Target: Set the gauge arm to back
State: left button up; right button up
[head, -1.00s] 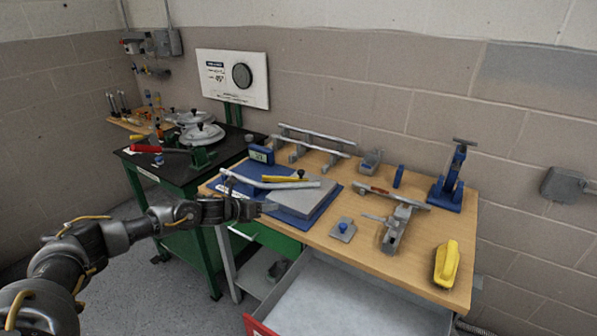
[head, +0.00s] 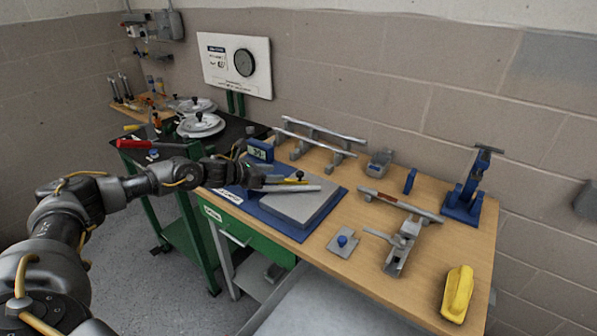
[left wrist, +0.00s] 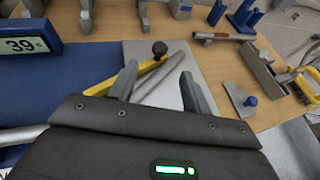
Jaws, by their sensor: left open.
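The gauge arm, a yellow bar (left wrist: 128,78) with a black knob (left wrist: 159,47), lies over the grey plate (head: 301,204) on the blue base (head: 277,221). A silver tube (head: 291,188) lies beside the yellow bar. A blue digital display (head: 260,150) stands at the base's back left; its face in the left wrist view (left wrist: 25,46) reads 39. My left gripper (head: 264,179) is open and empty over the base's left part, pointing toward the knob. In the left wrist view its fingers (left wrist: 158,78) are spread, with the knob beyond them. The fingers hide part of the yellow bar.
A rail on stands (head: 318,136) is behind the plate. A small plate with a blue knob (head: 343,242), a grey clamp fixture (head: 403,247), a blue press (head: 471,188) and a yellow tool (head: 457,293) are to the right. A dark bench with a red handle (head: 150,144) is left.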

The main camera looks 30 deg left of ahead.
aim_at(298, 173)
pick_arm(q)
jog(key=p+x, duration=0.1)
jog(key=x, duration=0.3)
jog(key=shift+d+r, duration=0.2)
jog(key=p+x, duration=0.1)
jog(key=x, duration=0.4)
jog(key=shift+w+f, duration=0.15)
jog(key=shift+w+d+f, duration=0.15)
jog(key=shift+w+f, duration=0.15)
jog(key=shift+w, duration=0.1)
pick_arm(e)
jog(key=shift+s+r, duration=0.25)
jog(key=shift+r, duration=1)
pick_arm(q)
grip_shut()
pick_arm(e)
jog(key=shift+s+d, duration=0.1)
